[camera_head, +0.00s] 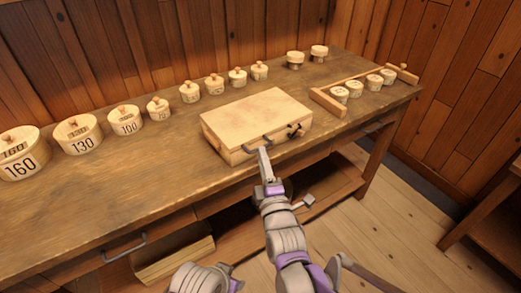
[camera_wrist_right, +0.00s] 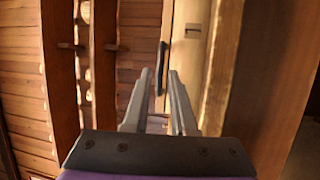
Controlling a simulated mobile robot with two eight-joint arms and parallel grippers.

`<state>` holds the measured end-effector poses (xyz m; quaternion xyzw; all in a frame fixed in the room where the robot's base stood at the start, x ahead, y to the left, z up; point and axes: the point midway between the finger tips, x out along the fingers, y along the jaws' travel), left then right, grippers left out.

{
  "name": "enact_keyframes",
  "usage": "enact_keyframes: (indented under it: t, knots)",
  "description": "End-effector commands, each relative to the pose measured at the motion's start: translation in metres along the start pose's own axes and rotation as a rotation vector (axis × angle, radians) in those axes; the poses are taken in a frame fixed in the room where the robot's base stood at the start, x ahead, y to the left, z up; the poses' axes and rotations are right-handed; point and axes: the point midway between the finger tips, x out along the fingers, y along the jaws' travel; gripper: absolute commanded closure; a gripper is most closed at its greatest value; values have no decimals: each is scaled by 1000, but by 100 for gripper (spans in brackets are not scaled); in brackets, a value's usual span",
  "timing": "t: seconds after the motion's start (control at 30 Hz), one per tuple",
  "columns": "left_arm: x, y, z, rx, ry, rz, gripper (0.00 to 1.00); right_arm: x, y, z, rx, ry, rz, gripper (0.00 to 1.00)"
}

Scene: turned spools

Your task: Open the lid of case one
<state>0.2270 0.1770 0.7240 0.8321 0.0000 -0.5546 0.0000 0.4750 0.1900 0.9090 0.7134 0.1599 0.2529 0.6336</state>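The case (camera_head: 257,112) is a pale wooden box lying on the workbench, its lid closed. A dark handle (camera_head: 258,144) is on its front face, with a dark latch (camera_head: 294,130) to the right of it. My right gripper (camera_head: 263,157) is at the front of the case, close to the handle. In the right wrist view its two fingers (camera_wrist_right: 161,82) are apart, with the dark handle (camera_wrist_right: 161,66) just beyond the tips; I cannot tell whether they touch it. The pale case front (camera_wrist_right: 190,50) is behind the handle. My left gripper does not show.
Numbered round lidded boxes (camera_head: 82,134) stand in a row along the workbench (camera_head: 130,185). A wooden rack (camera_head: 328,102) and several small spools (camera_head: 356,88) are right of the case. A drawer handle (camera_head: 125,247) sticks out at the bench front.

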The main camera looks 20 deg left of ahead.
Motion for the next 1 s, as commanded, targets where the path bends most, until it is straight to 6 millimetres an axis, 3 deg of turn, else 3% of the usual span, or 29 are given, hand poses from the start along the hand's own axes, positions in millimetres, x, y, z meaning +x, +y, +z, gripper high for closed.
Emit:
enact_keyframes:
  t: [0.23, 0.6, 0.73, 1.0]
  knots:
    - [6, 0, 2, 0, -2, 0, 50, 32, -1, 0, 1, 0, -1, 75]
    - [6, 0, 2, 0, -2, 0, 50, 37, 0, 0, 1, 0, -1, 75]
    - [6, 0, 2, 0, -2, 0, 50, 37, 0, 0, 1, 0, -1, 99]
    - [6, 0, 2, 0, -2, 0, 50, 37, 0, 0, 1, 0, -1, 100]
